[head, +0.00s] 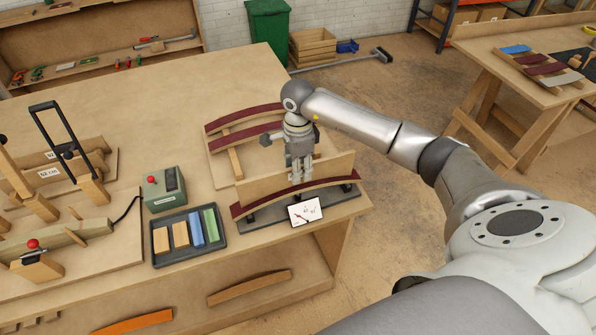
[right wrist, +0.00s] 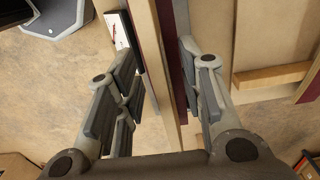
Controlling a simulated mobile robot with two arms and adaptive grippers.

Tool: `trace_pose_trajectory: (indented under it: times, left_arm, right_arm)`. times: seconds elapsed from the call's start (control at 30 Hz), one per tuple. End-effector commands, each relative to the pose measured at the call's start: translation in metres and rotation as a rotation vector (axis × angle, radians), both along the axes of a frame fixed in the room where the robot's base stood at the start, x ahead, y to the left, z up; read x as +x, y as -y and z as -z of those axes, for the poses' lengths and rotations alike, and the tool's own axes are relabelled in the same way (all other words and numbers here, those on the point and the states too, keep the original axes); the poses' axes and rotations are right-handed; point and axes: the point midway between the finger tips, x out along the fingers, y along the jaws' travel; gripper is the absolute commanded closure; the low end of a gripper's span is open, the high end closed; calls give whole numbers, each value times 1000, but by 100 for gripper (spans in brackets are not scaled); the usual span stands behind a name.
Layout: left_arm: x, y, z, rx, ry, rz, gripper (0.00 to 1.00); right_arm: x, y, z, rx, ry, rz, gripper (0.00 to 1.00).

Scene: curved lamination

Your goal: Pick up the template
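The template appears to be the pale wooden board (head: 338,168) standing on edge near the table's front right corner; I cannot be sure of this. A dark red curved strip (head: 263,206) runs along its front on a dark base. My right gripper (head: 301,174) points down at the board's middle and hides part of it. In the right wrist view, my right gripper (right wrist: 158,88) has its fingers apart, with pale wood and dark red edges between them. I see no lifting of the board. My left gripper is out of view.
A white card with a drawing (head: 305,210) leans at the front. Behind the gripper, dark red curved strips (head: 243,115) lie on a wooden rack. A black tray (head: 189,257) of coloured blocks and a green box (head: 164,188) stand to the left. The table's back middle is clear.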

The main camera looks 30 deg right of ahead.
Motion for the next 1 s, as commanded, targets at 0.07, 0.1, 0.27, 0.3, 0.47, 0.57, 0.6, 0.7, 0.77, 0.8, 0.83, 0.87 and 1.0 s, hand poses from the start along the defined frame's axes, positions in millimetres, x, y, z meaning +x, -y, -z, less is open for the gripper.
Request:
trace_pose_trajectory:
  times: [0.07, 0.1, 0.27, 0.3, 0.47, 0.57, 0.6, 0.7, 0.77, 0.8, 0.83, 0.87, 1.0]
  left_arm:
    - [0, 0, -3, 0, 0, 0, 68]
    - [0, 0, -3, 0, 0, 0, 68]
    - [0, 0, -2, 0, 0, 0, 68]
    - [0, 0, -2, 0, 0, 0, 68]
    - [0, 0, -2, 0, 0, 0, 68]
    - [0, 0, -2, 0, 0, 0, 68]
    - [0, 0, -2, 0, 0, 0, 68]
    - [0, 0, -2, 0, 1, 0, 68]
    - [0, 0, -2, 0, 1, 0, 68]
    - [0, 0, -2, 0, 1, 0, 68]
    - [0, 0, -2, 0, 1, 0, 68]
    - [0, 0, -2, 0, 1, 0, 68]
    - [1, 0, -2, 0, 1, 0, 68]
  right_arm:
    - [0, 0, 5, 0, 0, 1, 64]
    - [0, 0, 7, 1, 0, 0, 64]
    - [0, 0, 9, 0, 1, -1, 64]
    - [0, 0, 9, 0, 1, -1, 64]
    - [0, 0, 8, 0, 1, 0, 84]
    - [0, 0, 8, 0, 1, 0, 96]
    - [0, 0, 8, 0, 1, 0, 100]
    - [0, 0, 8, 0, 1, 0, 100]
    - [0, 0, 8, 0, 1, 0, 100]
    - [0, 0, 8, 1, 2, 0, 100]
    - [0, 0, 8, 1, 2, 0, 100]
    - [0, 0, 8, 1, 2, 0, 100]
    - [1, 0, 7, 1, 2, 0, 100]
